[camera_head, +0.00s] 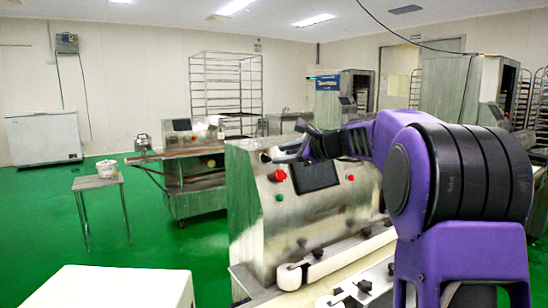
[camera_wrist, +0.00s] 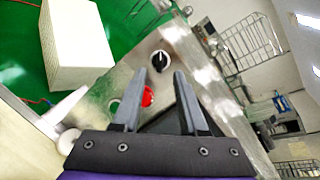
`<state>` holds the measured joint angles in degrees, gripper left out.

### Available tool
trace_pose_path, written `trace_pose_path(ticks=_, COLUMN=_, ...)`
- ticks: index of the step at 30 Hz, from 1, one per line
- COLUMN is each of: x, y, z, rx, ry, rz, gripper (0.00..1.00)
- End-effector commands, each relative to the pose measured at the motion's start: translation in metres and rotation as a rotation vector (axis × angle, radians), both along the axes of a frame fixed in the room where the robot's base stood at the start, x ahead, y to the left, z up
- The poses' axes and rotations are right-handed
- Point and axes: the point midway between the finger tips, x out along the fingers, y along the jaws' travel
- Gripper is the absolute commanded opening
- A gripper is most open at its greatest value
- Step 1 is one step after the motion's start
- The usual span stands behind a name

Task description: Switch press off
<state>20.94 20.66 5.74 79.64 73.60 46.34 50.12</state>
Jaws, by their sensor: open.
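The steel encrusting machine (camera_head: 247,215) stands in front of me with a sloped control panel. A black rotary knob (camera_wrist: 160,61) with a white pointer mark shows in the wrist view, just beyond my fingertips. It also shows in the head view (camera_head: 265,157), near the panel's upper left corner. A red button (camera_head: 277,175) sits below it, with a green button (camera_head: 279,197) lower down. In the wrist view the red button (camera_wrist: 148,95) shows between my fingers. My gripper (camera_wrist: 161,73) is open and empty near the knob, apart from it as far as I can tell.
A dark screen (camera_head: 315,176) lies on the panel right of the red button. A white box (camera_head: 120,287) stands at the front left. A small table (camera_head: 97,183) and another machine (camera_head: 190,170) stand behind. Green floor is free on the left.

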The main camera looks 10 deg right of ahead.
Motion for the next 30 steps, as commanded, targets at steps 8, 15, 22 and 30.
trace_pose_path(ticks=8, x=-0.057, y=-0.036, z=0.022, rx=0.0, ry=-0.002, rz=-0.004, gripper=0.42)
trace_pose_path(ticks=15, x=-0.09, y=-0.057, z=0.034, rx=0.0, ry=-0.002, rz=-0.003, gripper=0.42)
trace_pose_path(ticks=22, x=-0.1, y=-0.062, z=0.037, rx=0.001, ry=-0.001, rz=0.001, gripper=0.42)
trace_pose_path(ticks=30, x=-0.1, y=-0.063, z=0.037, rx=0.001, ry=-0.001, rz=0.001, gripper=0.42)
